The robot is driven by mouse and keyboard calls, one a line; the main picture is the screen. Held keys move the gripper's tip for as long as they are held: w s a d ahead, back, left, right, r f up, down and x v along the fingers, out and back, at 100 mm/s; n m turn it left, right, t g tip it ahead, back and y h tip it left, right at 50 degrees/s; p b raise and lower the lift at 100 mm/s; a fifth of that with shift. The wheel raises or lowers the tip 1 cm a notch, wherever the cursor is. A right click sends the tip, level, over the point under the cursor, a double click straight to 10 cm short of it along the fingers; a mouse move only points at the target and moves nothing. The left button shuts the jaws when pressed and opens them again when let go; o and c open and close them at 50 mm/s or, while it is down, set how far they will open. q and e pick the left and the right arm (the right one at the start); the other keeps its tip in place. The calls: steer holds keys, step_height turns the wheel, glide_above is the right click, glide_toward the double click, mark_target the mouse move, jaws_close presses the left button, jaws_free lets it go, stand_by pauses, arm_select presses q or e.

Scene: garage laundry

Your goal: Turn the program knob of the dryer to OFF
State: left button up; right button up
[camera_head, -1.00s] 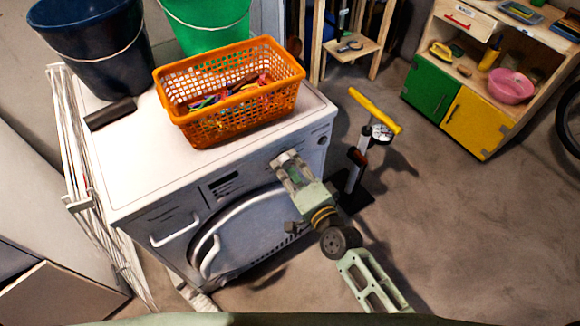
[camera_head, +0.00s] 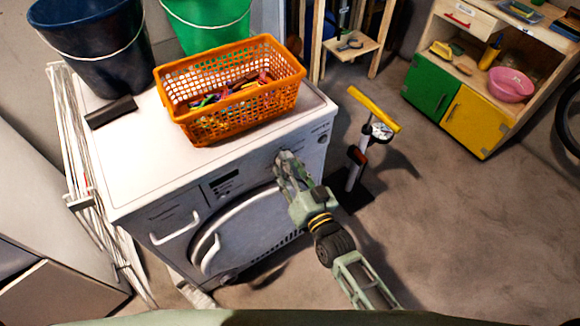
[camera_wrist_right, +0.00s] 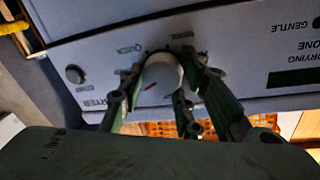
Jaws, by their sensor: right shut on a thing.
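The white dryer (camera_head: 160,170) stands with its front panel and round door (camera_head: 240,232) facing me. My right gripper (camera_head: 287,166) reaches the right part of the panel, its fingertips at the program knob, which the fingers mostly hide in the head view. In the right wrist view the panel appears upside down. The round pale program knob (camera_wrist_right: 161,76), with a small red mark, sits between the fingers of my right gripper (camera_wrist_right: 155,92), which are shut on it. I cannot tell which setting the knob points to. My left gripper is not in view.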

steer(key=n, duration=0.3)
steer(key=n+b, duration=0.1)
steer(key=n, duration=0.2)
steer(key=n+y, duration=0.1)
steer(key=n, duration=0.1)
steer(key=shift+w+d+f+n+t, duration=0.15)
steer(key=shift+d+n+t, duration=0.2)
steer(key=shift+n+t, duration=0.05)
steer(key=shift+r+n+y+b, duration=0.2)
steer(key=shift+n+y+b, duration=0.15)
steer(key=shift+n, duration=0.45)
steer(key=shift+w+r, duration=0.1)
steer(key=shift+r, duration=0.1)
steer(key=o, duration=1)
steer(key=shift+c, duration=0.2)
steer(key=shift+o, duration=0.2)
steer(key=shift+f, duration=0.15)
